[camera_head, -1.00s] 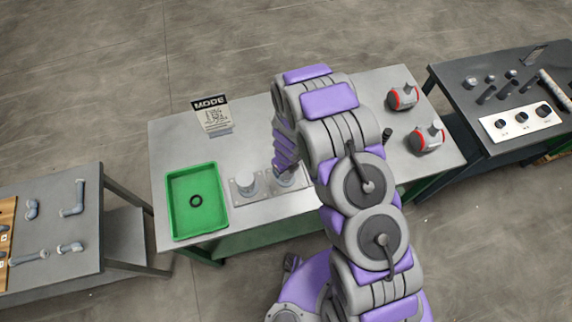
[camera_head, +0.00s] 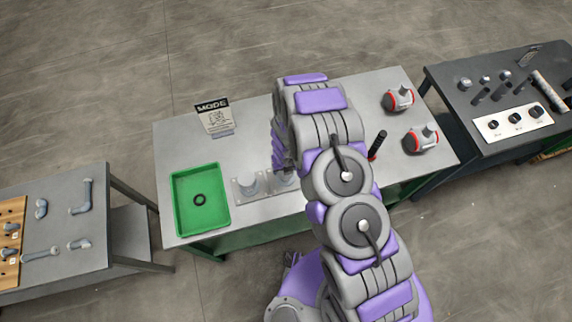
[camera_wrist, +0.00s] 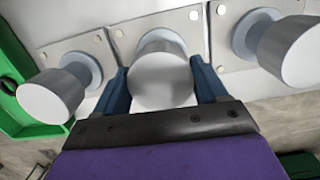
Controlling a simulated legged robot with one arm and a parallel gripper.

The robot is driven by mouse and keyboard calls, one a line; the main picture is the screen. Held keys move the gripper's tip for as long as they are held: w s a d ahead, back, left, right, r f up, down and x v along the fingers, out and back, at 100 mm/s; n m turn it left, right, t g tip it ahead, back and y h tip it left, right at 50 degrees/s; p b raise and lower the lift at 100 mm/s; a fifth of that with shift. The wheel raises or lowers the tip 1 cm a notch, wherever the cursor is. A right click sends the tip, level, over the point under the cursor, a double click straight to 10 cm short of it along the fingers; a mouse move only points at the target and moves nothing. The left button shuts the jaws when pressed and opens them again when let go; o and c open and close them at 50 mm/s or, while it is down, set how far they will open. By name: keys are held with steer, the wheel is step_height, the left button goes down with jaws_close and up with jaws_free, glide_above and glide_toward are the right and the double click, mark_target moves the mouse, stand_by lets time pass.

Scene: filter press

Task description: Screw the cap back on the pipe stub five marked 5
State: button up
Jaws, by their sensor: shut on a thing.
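In the wrist view my gripper (camera_wrist: 163,88) has its two dark blue fingers closed on either side of a round grey cap (camera_wrist: 162,80). The cap is in front of the middle pipe stub (camera_wrist: 160,42) on its pale plate; I cannot tell whether it is seated on the stub or just apart from it. Two other grey cylinders stand on plates, one to the left (camera_wrist: 55,92) and one to the right (camera_wrist: 285,50). No number is legible. In the head view my arm hides the gripper and most of the stub row; one stub (camera_head: 249,183) shows.
A green tray (camera_head: 178,212) with a black ring (camera_head: 199,199) sits left of the stubs. A mode sign (camera_head: 214,115) stands behind. Two red-and-grey fittings (camera_head: 398,98) (camera_head: 421,138) and a black handle (camera_head: 377,145) are at right. Separate tables flank this one.

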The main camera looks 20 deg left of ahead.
steer(key=shift+a, duration=0.1)
steer(key=o, duration=1.6)
steer(key=shift+s+a+f, duration=0.1)
steer(key=shift+a, duration=0.15)
steer(key=shift+d, duration=0.15)
steer(key=shift+r, duration=0.35)
steer(key=r, duration=0.3)
steer(key=shift+d+p, duration=0.3)
steer(key=shift+p, duration=0.05)
steer(key=shift+s+a+r, duration=0.1)
steer(key=shift+a+r, duration=0.1)
steer(key=shift+r, duration=0.8)
steer(key=shift+s+a+r, duration=0.1)
steer(key=shift+a+r, duration=0.05)
steer(key=shift+r, duration=0.85)
steer(key=shift+s+d+r, duration=0.1)
steer(key=shift+s+r, duration=0.1)
steer(key=shift+r, duration=1.4)
steer(key=shift+s+d+r, duration=0.1)
steer(key=shift+s+r, duration=0.05)
steer(key=shift+r, duration=1.4)
steer(key=shift+s+d+r, duration=0.1)
steer(key=shift+s+r, duration=0.1)
steer(key=shift+r, duration=1.4)
